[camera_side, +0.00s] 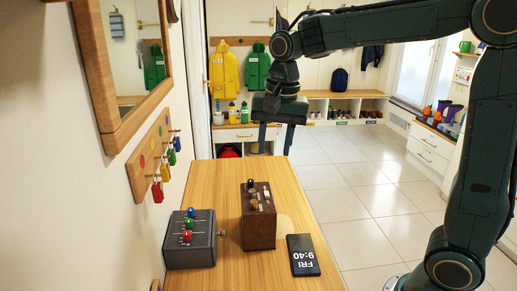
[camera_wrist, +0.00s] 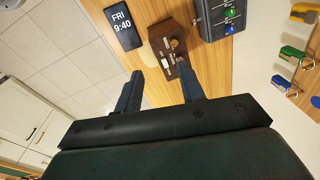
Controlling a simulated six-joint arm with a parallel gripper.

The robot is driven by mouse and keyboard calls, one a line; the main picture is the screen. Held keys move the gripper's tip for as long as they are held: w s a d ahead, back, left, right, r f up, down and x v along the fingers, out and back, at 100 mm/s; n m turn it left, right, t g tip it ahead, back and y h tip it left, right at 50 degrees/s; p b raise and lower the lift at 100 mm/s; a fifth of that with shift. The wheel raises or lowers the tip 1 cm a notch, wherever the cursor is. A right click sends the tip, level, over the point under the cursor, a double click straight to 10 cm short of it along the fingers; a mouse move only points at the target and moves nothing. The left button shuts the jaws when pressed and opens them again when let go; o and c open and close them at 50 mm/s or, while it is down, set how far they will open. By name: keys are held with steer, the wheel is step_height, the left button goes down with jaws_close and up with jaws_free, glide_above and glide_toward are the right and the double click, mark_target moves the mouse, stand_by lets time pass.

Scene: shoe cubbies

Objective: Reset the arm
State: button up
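My gripper (camera_side: 276,146) hangs above the far end of the wooden tabletop (camera_side: 222,176), its two fingers pointing down. It is open, with a clear gap between the fingers and nothing held. In the wrist view my gripper (camera_wrist: 160,72) also shows its fingers apart. My arm reaches in from the right, raised over the table and bent down at the wrist.
A brown box (camera_side: 258,228) with small items on top stands mid-table. A dark grey box (camera_side: 190,250) with coloured knobs is left of it, a clock display (camera_side: 303,256) right. Key hooks (camera_side: 152,160) and a mirror frame (camera_side: 117,122) line the left wall.

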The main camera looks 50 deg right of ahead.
steer(key=s+f+n+t, duration=0.2)
steer(key=s+n+t, duration=0.2)
steer(key=s+n, duration=0.6)
steer(key=s, duration=0.9)
steer(key=shift+s+n, duration=0.4)
